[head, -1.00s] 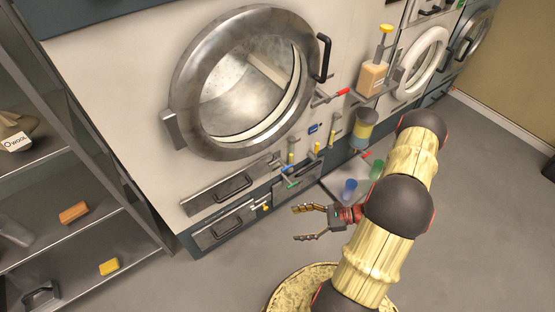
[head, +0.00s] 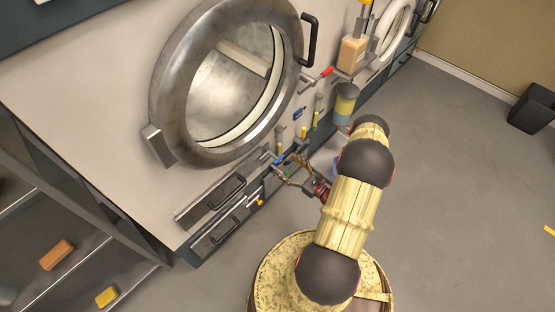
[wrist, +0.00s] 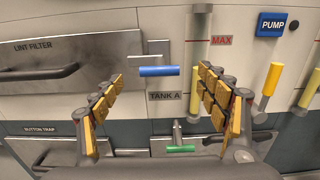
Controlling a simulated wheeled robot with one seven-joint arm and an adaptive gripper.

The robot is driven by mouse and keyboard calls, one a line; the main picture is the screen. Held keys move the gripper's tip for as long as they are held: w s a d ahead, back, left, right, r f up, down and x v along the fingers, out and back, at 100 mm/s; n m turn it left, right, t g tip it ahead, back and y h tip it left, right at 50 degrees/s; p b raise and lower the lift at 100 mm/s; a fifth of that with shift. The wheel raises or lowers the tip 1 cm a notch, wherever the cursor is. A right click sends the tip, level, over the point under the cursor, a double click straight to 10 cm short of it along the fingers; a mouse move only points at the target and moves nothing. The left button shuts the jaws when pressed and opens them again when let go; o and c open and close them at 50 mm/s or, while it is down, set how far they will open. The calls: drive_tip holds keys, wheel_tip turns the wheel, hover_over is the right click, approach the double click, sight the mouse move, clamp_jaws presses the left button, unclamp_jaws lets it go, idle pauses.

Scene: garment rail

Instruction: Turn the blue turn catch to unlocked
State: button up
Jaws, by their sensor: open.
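The blue turn catch (wrist: 159,71) is a short blue bar that lies horizontal above the TANK A label in the wrist view. It shows small in the head view (head: 279,158), low on the machine front. My gripper (wrist: 160,100) is open, with one finger to the left of the blue catch and one to the right. The catch appears between the fingers and farther away, with nothing held. In the head view my gripper (head: 283,166) is close to the panel. Whether a finger touches anything there is too small to tell.
A green catch (wrist: 180,149) sits below the blue one. Yellow handles (wrist: 272,79) stand to the right, near the blue PUMP label (wrist: 271,24). The LINT FILTER drawer handle (wrist: 42,73) is to the left. The round machine door (head: 160,75) is above.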

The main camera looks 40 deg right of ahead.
sight(279, 158)
drive_tip(key=shift+w+a+b, duration=0.15)
drive_tip(key=shift+w+b, duration=0.2)
drive_tip(key=shift+w, duration=1.05)
drive_tip(key=shift+w+a+b, duration=0.1)
drive_tip(key=shift+w+b, duration=0.25)
drive_tip(key=shift+w, duration=1)
drive_tip(key=shift+c, duration=1.2)
drive_tip(key=c, duration=0.8)
drive_tip(key=shift+c, duration=0.5)
